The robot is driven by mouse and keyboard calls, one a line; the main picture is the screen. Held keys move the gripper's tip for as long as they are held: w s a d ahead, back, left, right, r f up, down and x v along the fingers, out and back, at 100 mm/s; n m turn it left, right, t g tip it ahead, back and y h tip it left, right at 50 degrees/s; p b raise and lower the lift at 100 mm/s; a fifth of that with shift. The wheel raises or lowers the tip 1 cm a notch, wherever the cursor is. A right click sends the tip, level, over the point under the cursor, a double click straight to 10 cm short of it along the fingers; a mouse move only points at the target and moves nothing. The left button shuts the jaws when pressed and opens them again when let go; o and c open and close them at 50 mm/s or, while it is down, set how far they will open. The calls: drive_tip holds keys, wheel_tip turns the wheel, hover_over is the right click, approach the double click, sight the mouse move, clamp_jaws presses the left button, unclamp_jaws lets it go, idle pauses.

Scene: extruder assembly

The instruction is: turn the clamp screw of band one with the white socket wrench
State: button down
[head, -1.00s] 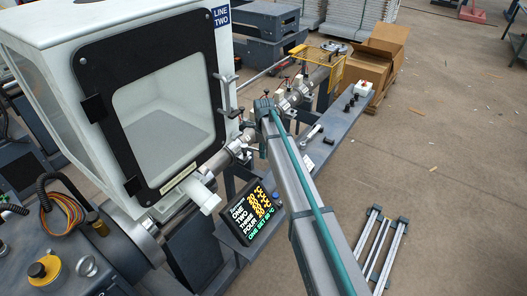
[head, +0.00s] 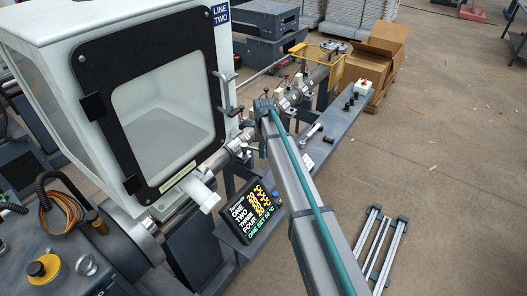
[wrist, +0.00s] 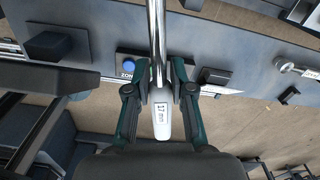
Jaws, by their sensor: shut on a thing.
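My gripper (wrist: 160,92) is shut on the white socket wrench (wrist: 163,122), gripping around the top of its white handle, which is marked 17. The bright metal shaft runs away from the fingers, and its far end is out of the wrist view. In the head view my arm's end hides the gripper and wrench beside the extruder barrel (head: 318,76). Several clamp bands sit along the barrel, one of them (head: 238,145) near the white cabinet. I cannot tell which is band one, and its clamp screw is not clear. Whether the socket touches a screw is hidden.
A temperature display (head: 252,212) stands on the grey bench (head: 334,130) below the barrel. A metal spanner (head: 311,132) lies on the bench. The wrist view shows a blue button (wrist: 129,67). The white cabinet (head: 165,110) stands left. Open floor lies to the right.

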drive_tip(key=shift+f, duration=0.7)
drive_tip(key=shift+w, duration=0.1)
drive_tip(key=w+a+n, duration=0.2)
drive_tip(key=w+n, duration=0.7)
drive_tip(key=n, duration=0.4)
drive_tip(key=shift+w, duration=0.25)
drive_tip(key=shift+s+d, duration=0.15)
idle(0.6)
drive_tip(key=shift+r+p, duration=0.55)
drive_tip(key=shift+r, duration=0.6)
idle(1.4)
drive_tip(key=shift+f, duration=0.1)
